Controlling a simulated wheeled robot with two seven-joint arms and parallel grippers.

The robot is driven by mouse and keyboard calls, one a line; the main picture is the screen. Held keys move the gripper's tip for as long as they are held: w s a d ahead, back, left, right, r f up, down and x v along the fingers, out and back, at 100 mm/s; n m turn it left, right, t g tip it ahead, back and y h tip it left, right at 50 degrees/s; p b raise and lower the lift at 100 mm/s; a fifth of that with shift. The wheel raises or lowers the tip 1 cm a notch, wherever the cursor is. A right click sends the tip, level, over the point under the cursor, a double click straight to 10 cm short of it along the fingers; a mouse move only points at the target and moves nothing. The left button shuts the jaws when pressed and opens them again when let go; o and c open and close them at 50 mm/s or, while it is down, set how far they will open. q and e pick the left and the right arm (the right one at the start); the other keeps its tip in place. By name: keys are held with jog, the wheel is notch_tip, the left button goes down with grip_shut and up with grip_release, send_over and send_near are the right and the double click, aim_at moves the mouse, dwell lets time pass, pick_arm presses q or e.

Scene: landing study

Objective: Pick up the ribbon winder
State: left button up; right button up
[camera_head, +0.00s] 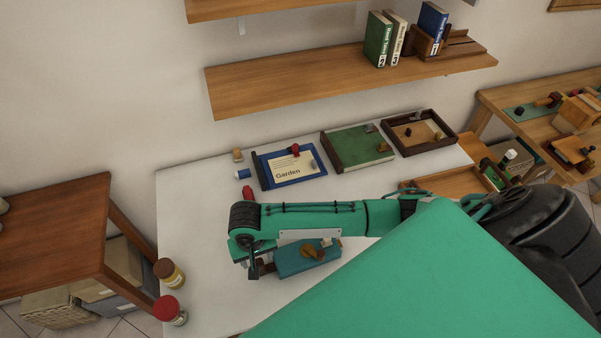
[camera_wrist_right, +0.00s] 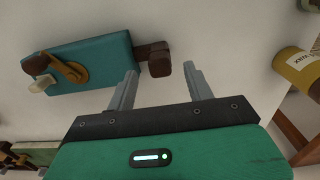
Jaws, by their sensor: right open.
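The ribbon winder looks to be the teal block (camera_head: 292,262) with an orange-brown crank, lying on the white table under my right forearm, which hides part of it. My left gripper is out of view.
Two jars (camera_head: 169,309) stand at the table's left edge, beside a brown side table (camera_head: 55,232). A small red object (camera_head: 248,193) is behind the gripper.

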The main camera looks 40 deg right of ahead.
aim_at(258, 262)
notch_tip(258, 262, down, 5)
jog(key=shift+p, duration=0.65)
jog(key=shift+c, duration=0.4)
grip_shut()
